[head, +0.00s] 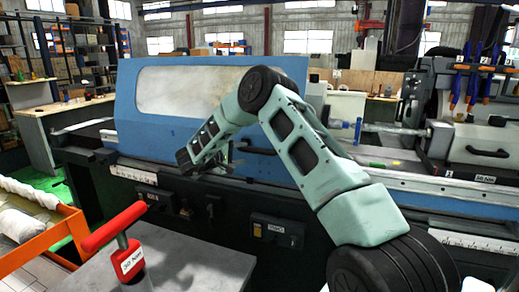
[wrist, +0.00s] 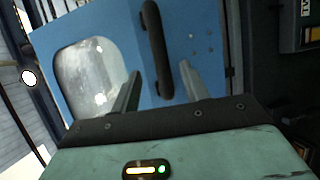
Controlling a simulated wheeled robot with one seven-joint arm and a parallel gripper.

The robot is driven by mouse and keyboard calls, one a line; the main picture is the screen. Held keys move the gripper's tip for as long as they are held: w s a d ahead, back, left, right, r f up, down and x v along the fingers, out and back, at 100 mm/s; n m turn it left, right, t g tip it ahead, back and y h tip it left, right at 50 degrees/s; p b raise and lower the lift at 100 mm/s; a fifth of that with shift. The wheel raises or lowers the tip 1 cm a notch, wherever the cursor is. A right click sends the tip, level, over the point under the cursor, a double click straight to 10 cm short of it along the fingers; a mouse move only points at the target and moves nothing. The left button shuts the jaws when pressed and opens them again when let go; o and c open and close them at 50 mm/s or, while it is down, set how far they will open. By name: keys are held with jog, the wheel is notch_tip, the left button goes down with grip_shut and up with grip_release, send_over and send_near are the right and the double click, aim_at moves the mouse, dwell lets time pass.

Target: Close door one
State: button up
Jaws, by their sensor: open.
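The blue door (head: 190,127) with a pale window stands on the machine bed at centre left in the head view. In the wrist view it fills the middle (wrist: 105,35), its window at the left. A black bar handle (wrist: 157,45) is fixed to it, just ahead of my fingers and roughly in line with the gap between them. I cannot tell whether they touch. My gripper (wrist: 161,72) is open, with nothing held. In the head view my arm hides part of the door, and the fingers are hard to make out.
A red T-handled tool (head: 122,240) stands on a grey table (head: 195,265) at front left. An orange-framed rack (head: 40,245) is left of it. A grey cover with a black handle (head: 487,152) and blue-handled tools (head: 475,78) are at the right.

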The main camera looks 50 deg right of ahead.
aim_at(260, 150)
jog(key=d, duration=0.3)
jog(key=d+f+p, duration=0.1)
jog(key=d, duration=0.2)
jog(key=d+f+p, duration=0.1)
jog(key=d, duration=0.3)
jog(key=shift+d, duration=0.1)
grip_shut()
jog(key=shift+s+r, duration=0.1)
jog(key=shift+s, duration=0.05)
